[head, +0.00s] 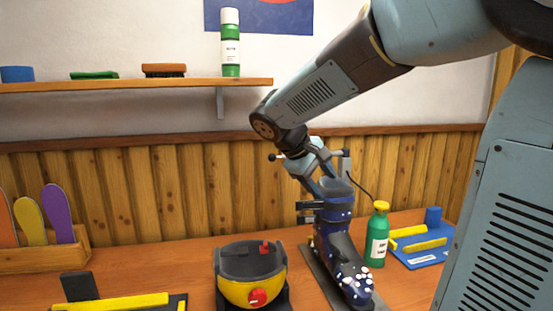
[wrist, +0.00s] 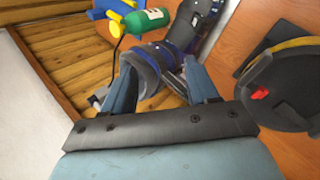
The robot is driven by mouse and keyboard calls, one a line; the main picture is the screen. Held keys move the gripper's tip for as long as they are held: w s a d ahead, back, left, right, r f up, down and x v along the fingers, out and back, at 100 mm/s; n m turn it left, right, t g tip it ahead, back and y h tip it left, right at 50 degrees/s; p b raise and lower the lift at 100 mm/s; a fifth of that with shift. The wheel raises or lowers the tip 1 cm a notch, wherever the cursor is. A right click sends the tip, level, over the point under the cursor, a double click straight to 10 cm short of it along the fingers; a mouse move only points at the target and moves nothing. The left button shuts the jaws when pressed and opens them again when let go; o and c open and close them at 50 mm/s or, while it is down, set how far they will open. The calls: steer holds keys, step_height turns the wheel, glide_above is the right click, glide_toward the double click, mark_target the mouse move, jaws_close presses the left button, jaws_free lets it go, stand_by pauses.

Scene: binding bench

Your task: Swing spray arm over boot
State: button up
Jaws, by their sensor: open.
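The dark blue boot (head: 341,240) stands upright on a dark base plate in the head view, its toe speckled with pale spots towards the front. In the wrist view the boot's grey cuff (wrist: 143,66) shows between my fingers. My gripper (head: 322,187) is open, pointing down at the boot's top, with nothing clearly held. In the wrist view my gripper (wrist: 160,66) has its two fingers wide apart. A bar with a black knob (head: 272,157) shows left of my gripper, and a grey post (head: 346,163) stands behind the boot; this looks like the spray arm, partly hidden by my gripper.
A green bottle (head: 377,236) with a yellow cap stands right of the boot, a thin hose rising from it. A blue tray (head: 420,258) with yellow pieces lies farther right. A yellow and dark holder (head: 252,291) stands left of the boot. A shelf (head: 150,84) runs along the wall.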

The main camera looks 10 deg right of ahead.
steer(key=w+a+n+t+h, duration=0.1)
steer(key=w+a+n+h, duration=0.3)
steer(key=w, duration=1)
steer(key=n+t+h, duration=0.2)
steer(key=t+h, duration=0.3)
glide_toward(271, 157)
steer(key=x, duration=1.3)
steer(key=shift+w+a+f, duration=0.15)
steer(key=shift+w+f, duration=0.25)
steer(key=shift+r, duration=0.1)
jaws_close()
